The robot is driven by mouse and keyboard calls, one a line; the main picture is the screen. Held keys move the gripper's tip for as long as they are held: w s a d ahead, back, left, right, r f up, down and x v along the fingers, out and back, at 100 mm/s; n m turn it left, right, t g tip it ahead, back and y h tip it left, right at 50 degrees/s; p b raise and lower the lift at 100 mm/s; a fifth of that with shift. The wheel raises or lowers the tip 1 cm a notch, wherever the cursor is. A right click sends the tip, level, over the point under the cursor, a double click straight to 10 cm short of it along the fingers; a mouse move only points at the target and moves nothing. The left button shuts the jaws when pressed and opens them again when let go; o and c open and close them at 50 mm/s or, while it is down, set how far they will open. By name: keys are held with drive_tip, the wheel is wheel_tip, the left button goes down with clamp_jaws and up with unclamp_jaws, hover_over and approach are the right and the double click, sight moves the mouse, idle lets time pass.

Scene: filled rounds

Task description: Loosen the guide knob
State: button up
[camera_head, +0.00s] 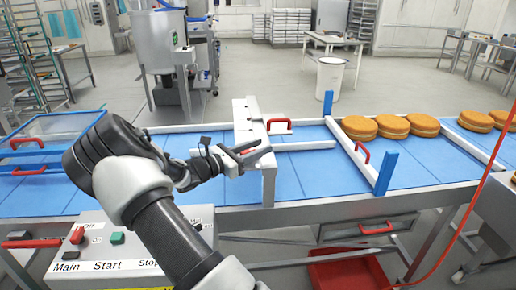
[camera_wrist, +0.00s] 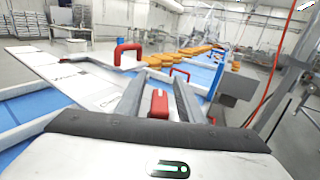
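The guide is a white upright frame (camera_head: 252,122) across the blue conveyor, and it shows at the left in the wrist view (camera_wrist: 72,82). A small red piece that looks like the guide knob (camera_wrist: 158,103) lies between my fingers in the wrist view. In the head view only a sliver of red shows there. My gripper (camera_head: 256,156) is at the guide's near end, pointing right. In the wrist view the fingers of my gripper (camera_wrist: 157,84) are spread, with a gap visible on both sides of the red piece. I cannot tell if either finger touches it.
A red U-handle (camera_head: 279,126) stands on the guide, just beyond my gripper. Filled rounds (camera_head: 391,126) sit on the blue conveyor (camera_head: 420,166) to the right, behind a rail with blue posts (camera_head: 385,172). A control box (camera_head: 120,245) is at front left. A red cable (camera_head: 463,225) hangs at right.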

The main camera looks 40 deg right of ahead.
drive_tip(key=a, duration=1.7)
drive_tip(key=shift+w+a+b, duration=0.2)
drive_tip(key=shift+b, duration=0.2)
